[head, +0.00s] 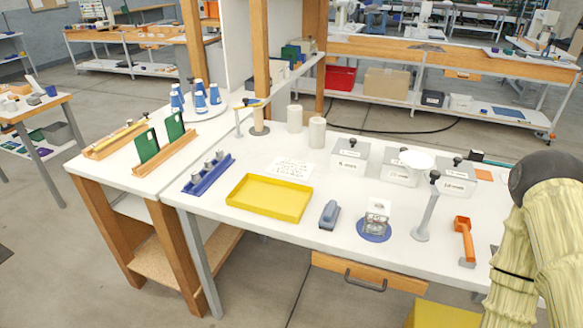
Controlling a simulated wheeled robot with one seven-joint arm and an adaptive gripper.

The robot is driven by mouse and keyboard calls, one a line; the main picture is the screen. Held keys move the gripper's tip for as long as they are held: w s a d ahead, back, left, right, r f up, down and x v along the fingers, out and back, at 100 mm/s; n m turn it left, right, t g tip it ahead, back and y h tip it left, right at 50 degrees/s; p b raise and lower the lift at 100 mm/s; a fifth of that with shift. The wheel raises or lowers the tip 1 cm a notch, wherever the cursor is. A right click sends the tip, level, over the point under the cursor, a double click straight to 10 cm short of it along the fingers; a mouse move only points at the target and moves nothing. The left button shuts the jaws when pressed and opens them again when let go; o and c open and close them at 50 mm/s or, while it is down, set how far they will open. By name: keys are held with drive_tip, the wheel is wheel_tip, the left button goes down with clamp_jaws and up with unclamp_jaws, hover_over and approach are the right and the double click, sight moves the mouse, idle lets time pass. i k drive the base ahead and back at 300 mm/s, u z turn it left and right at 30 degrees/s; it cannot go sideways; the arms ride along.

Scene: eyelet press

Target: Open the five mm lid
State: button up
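Three pale boxes with lids stand in a row at the back right of the white table. The left box (350,157) and the right box (458,178) each have a dark knob on top and a label on the front. The middle box (398,174) is partly covered in this view by a white round disc (417,160). All three lids look shut. The label print is too small to read, so I cannot tell which box is the five mm one. My arm shows at the right edge, but my gripper is out of view.
In front of the boxes stand a grey post (427,210), a small device on a blue round base (374,228), a grey-blue stapler-like tool (329,215) and an orange-handled tool (464,240). A yellow tray (270,212) lies left. White cylinders (317,132) stand behind.

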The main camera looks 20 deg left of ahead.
sight(352, 148)
drive_tip(key=k, duration=1.3)
drive_tip(key=u, duration=0.65)
drive_tip(key=i, duration=1.7)
drive_tip(key=z, duration=0.7)
drive_tip(key=i, duration=0.5)
drive_tip(key=z, duration=0.45)
